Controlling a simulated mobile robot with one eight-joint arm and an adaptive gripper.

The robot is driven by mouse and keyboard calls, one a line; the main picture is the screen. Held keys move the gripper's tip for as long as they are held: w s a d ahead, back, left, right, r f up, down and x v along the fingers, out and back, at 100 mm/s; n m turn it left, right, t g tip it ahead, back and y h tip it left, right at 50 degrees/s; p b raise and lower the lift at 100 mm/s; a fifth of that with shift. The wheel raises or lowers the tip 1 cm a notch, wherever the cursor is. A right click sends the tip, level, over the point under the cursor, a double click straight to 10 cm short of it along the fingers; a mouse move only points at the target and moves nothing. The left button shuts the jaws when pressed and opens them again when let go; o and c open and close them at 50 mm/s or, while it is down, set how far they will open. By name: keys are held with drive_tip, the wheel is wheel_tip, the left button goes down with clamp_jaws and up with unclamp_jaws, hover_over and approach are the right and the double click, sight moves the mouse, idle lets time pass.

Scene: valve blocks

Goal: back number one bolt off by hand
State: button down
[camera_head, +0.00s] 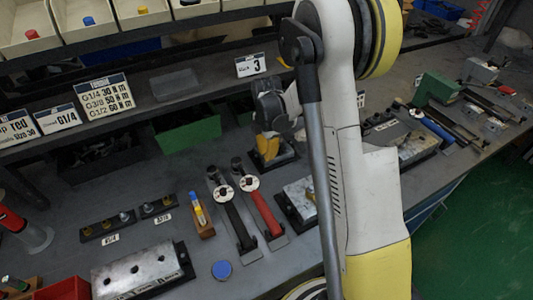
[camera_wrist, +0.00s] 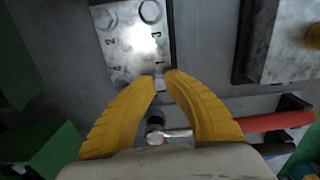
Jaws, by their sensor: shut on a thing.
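In the wrist view a metal valve block (camera_wrist: 128,42) has stamped numbers and hex bolts at its far corners. My gripper (camera_wrist: 161,78) has its yellow fingers closed in at the block's near edge, beside the stamped 1. A small bright metal piece, seemingly the number one bolt (camera_wrist: 161,85), shows between the fingertips. Its thread and seating are hidden. In the head view my gripper (camera_head: 267,148) points down over a block on a dark base (camera_head: 284,160), near the sign for 3. The bolt is too small to see there.
A red-handled wrench (camera_head: 263,212) and a black-handled wrench (camera_head: 237,222) lie in front. Another metal block (camera_wrist: 285,50) stands to the right in the wrist view.

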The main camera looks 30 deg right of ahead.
drive_tip(key=c, duration=1.4)
unclamp_jaws()
drive_tip(key=shift+d, duration=0.1)
wheel_tip(320, 180, up, 12)
drive_tip(key=s+a+r+m+t, duration=0.4)
drive_tip(key=s+a+r+m, duration=0.3)
drive_tip(key=s+r+m, duration=0.25)
drive_tip(key=s+a+m+t, duration=0.3)
drive_tip(key=s+a+m, duration=0.1)
drive_tip(key=s+m, duration=0.5)
drive_tip(key=shift+s+a, duration=0.35)
drive_tip(key=shift+s, duration=0.75)
